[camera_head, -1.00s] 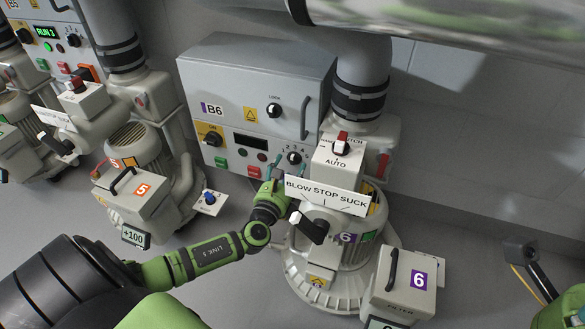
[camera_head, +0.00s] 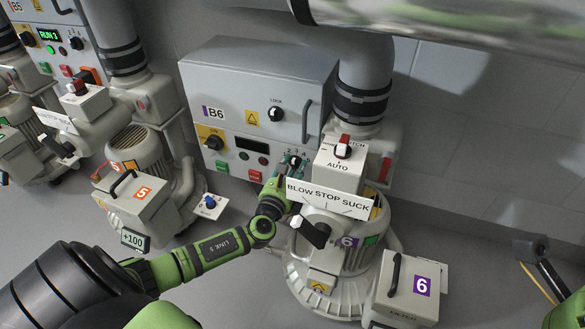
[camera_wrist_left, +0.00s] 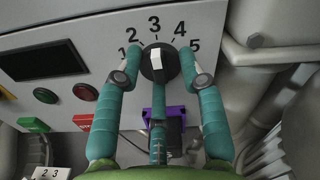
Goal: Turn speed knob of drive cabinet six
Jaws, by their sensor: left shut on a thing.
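Drive cabinet six (camera_head: 225,82), a grey box marked B6, stands at the back centre in the head view. Its speed knob (camera_wrist_left: 157,60) is round and black with a white pointer bar, below an arc of numbers 1 to 5. The bar points up, close to the 3. My left gripper (camera_wrist_left: 160,74) is shut on this knob, with one teal finger at each side and a third below. In the head view my left gripper (camera_head: 284,174) is at the cabinet's lower right, and its fingers partly hide the knob. My right gripper does not show clearly.
The blower with the BLOW STOP SUCK plate (camera_head: 328,198) stands close to the right of my left gripper. The LOCK knob (camera_head: 276,114) and door handle (camera_head: 305,119) are above. Red and green buttons (camera_wrist_left: 83,92) lie left of the knob. Blower five (camera_head: 135,195) stands left.

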